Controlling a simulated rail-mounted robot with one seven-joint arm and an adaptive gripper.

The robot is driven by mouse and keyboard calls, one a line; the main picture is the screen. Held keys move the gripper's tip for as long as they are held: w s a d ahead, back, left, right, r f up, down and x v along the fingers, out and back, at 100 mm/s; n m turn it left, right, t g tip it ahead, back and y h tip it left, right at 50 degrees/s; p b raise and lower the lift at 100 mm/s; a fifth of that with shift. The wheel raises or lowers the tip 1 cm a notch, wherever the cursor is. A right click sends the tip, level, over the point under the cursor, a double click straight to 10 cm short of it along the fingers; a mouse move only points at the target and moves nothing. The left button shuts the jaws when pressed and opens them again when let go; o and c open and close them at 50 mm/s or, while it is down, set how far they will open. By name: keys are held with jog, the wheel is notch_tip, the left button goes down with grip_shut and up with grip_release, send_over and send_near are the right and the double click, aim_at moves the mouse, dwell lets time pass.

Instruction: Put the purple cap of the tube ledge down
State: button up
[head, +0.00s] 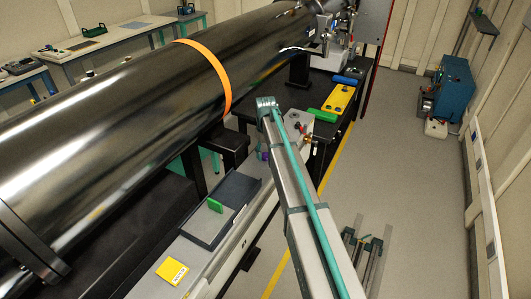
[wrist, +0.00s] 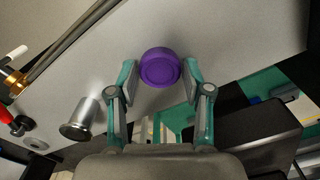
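The purple cap (wrist: 160,68) is round and sits between the two fingertips of my gripper (wrist: 160,75) in the wrist view. In the head view only a small bit of purple (head: 262,153) shows beside my arm, close to the grey ledge (head: 213,264) along the big dark tube (head: 110,115). My arm hides the gripper's fingers there.
A metal cylinder (wrist: 80,119), a red-and-black knob (wrist: 14,122) and a brass fitting (wrist: 13,82) stand left of the cap. On the ledge lie a dark tray (head: 232,191) with a green piece (head: 215,206) and a yellow label block (head: 172,270). Bare ledge lies between tray and label.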

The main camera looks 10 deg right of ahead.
aim_at(266, 155)
jog(key=shift+o, duration=1)
jog(key=shift+r, duration=0.1)
notch_tip(266, 155, up, 12)
jog(key=b, duration=0.3)
jog(key=shift+r, duration=0.1)
